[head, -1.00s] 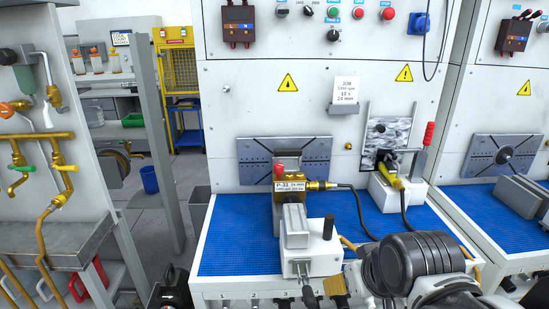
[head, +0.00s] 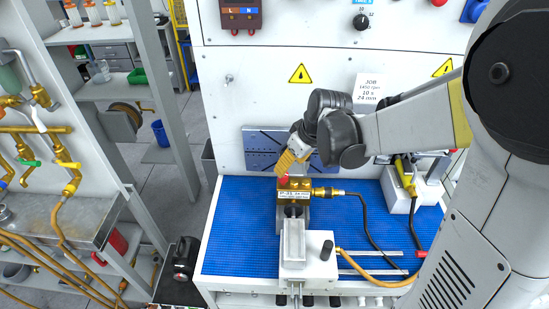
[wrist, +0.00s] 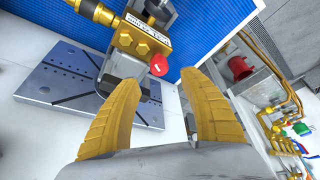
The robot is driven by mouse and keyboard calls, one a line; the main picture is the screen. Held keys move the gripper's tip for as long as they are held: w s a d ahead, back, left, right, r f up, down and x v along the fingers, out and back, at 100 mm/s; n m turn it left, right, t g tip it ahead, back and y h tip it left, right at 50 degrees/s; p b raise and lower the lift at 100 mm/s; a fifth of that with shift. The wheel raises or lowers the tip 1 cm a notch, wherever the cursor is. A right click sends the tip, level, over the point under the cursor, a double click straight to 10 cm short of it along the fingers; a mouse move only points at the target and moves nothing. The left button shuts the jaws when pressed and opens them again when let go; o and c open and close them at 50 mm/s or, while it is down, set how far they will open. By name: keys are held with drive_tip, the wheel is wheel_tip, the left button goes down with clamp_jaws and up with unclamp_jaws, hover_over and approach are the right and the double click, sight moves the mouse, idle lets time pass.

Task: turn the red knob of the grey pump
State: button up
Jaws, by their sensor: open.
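I see no separate grey pump body. In the wrist view the red knob (wrist: 159,65) shows at the end of the brass block (wrist: 140,38), just beyond the gap between the fingertips. My gripper (head: 285,166) has yellow fingers, points down and hovers just above the knob. In the wrist view my gripper (wrist: 161,80) is open and empty. Contact with the knob is not visible.
A slotted plate (head: 262,140) stands on the panel behind. A black cable (head: 365,215) and an orange hose (head: 375,283) run to the right of the block. A white fixture with a yellow part (head: 404,180) stands at the right. The mat's left side (head: 240,235) is clear.

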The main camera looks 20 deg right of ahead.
drive_tip(key=b+x, duration=0.1)
drive_tip(key=x, duration=0.6)
drive_tip(key=shift+w+f, duration=0.15)
clamp_jaws()
